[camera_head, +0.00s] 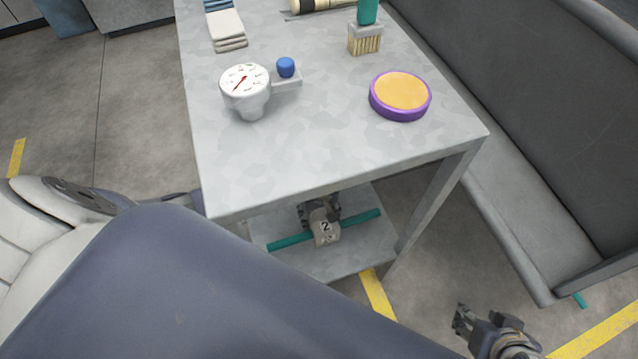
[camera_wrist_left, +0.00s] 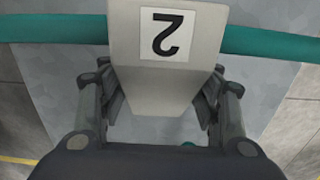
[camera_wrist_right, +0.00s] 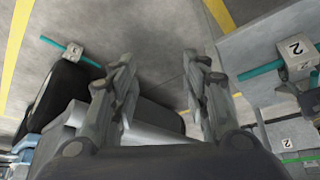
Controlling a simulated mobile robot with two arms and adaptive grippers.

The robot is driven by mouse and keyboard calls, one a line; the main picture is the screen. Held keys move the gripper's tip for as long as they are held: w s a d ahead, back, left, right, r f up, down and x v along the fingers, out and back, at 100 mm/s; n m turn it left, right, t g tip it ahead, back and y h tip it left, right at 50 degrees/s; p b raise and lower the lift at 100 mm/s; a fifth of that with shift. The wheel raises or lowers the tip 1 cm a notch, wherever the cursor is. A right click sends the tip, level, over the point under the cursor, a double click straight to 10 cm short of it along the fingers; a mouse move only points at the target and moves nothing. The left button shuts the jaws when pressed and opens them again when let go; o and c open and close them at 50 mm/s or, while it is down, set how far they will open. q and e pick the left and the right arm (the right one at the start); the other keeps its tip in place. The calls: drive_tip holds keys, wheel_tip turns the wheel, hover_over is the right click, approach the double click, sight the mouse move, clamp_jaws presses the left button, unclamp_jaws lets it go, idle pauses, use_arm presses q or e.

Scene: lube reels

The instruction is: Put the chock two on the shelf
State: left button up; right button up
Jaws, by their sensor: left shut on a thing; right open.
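Chock two (camera_head: 326,231) is a beige-grey block with a white label "2" and a teal rod through it. It is at the lower shelf (camera_head: 350,262) under the table; I cannot tell whether it rests on it or hangs just above. In the left wrist view the chock (camera_wrist_left: 165,75) sits between the fingers, its rod running across. My left gripper (camera_head: 319,207) is shut on it; my arm hides part of the shelf. My right gripper (camera_head: 470,322) is open and empty, low to the right of the table; its fingers also show in the right wrist view (camera_wrist_right: 157,78).
The grey tabletop (camera_head: 300,140) holds a gauge (camera_head: 245,85), a blue-knobbed part (camera_head: 286,70), a purple-rimmed tin (camera_head: 400,95), a brush (camera_head: 365,38) and cloths (camera_head: 226,28). A table leg (camera_head: 425,215) and a dark bench (camera_head: 535,190) stand right. Another teal-rodded chock (camera_wrist_right: 75,50) appears in the right wrist view.

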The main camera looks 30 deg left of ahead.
use_arm(q)
drive_tip(key=o, duration=1.5)
drive_tip(key=shift+f, duration=0.1)
